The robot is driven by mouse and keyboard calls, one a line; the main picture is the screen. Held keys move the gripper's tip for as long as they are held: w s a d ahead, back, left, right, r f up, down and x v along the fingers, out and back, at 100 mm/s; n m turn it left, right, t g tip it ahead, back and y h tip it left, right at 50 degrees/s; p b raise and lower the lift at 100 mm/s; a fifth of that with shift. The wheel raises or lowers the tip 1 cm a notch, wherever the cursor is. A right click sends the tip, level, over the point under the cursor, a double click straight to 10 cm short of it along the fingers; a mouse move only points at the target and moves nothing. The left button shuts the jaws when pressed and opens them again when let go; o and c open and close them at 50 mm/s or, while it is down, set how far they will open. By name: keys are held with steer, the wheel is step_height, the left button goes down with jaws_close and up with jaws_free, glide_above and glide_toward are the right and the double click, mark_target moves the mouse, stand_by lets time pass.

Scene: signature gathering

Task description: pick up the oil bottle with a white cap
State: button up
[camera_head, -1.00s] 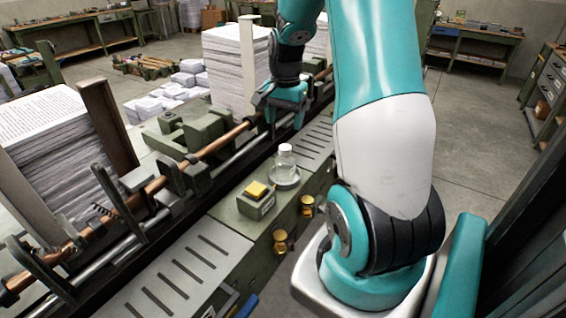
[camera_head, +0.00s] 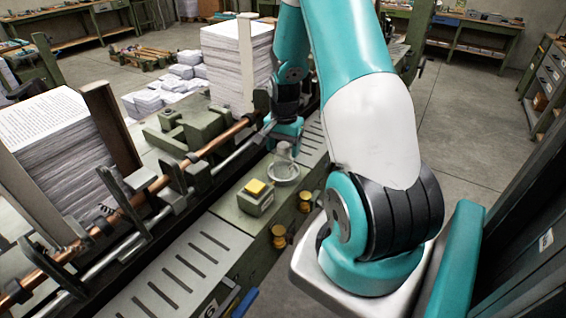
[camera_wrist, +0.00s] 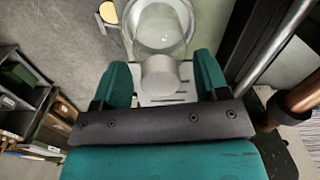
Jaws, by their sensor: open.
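The oil bottle (camera_head: 284,160) is small and clear, with a whitish cap. It stands upright in a round dish (camera_head: 285,174) on the green machine. My gripper (camera_head: 285,136) is just behind and above the bottle in the head view, partly covering its top. In the wrist view the bottle (camera_wrist: 158,30) shows with its cap (camera_wrist: 160,76) between the two teal fingers of my gripper (camera_wrist: 159,82). The fingers are apart, with a gap on each side of the cap.
A green box with a yellow pad (camera_head: 256,189) sits beside the dish. A copper rod (camera_head: 225,139) and steel rod run along the machine to the left. Tall paper stacks (camera_head: 237,65) stand behind them. Brass knobs (camera_head: 279,236) stick out at the front side.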

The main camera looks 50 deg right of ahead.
steer(key=c, duration=1.2)
steer(key=shift+r, duration=0.1)
